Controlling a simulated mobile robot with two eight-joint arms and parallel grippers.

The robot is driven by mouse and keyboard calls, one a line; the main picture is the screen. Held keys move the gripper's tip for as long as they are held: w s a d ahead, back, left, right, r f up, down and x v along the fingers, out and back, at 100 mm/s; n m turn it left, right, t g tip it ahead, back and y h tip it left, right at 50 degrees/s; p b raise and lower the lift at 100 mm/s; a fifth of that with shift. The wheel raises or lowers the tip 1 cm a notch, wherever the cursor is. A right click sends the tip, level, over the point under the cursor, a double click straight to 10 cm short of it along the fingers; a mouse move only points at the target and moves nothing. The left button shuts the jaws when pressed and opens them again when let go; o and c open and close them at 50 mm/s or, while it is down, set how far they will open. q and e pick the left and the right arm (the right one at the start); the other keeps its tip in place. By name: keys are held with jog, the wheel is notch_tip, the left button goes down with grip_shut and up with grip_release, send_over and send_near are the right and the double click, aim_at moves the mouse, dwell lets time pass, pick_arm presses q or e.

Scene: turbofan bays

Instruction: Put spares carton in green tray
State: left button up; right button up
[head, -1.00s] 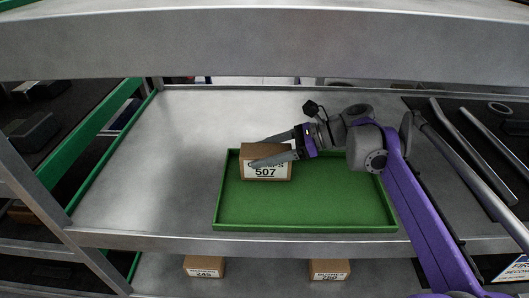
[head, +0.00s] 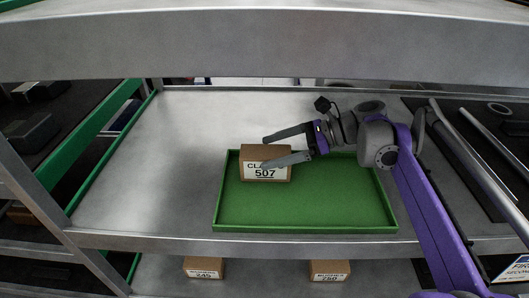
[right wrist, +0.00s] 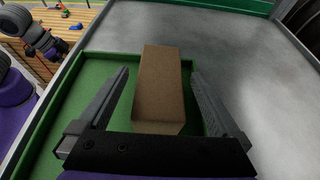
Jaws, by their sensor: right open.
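In the right wrist view, the carton (right wrist: 159,85) lies between the two spread fingers of the right gripper (right wrist: 160,80), with a gap on each side. The tray's green floor (right wrist: 95,75) shows beside it. My left gripper is not in view.
Two smaller labelled cartons, one at left (head: 204,267) and one at right (head: 330,270), sit on the shelf below. Metal tubes (head: 470,150) lie to the right. A shelf beam (head: 260,45) crosses above. The shelf left of the tray is bare.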

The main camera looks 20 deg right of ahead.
jog(key=v, duration=0.9)
jog(key=shift+d, duration=0.2)
jog(key=shift+s+r, duration=0.1)
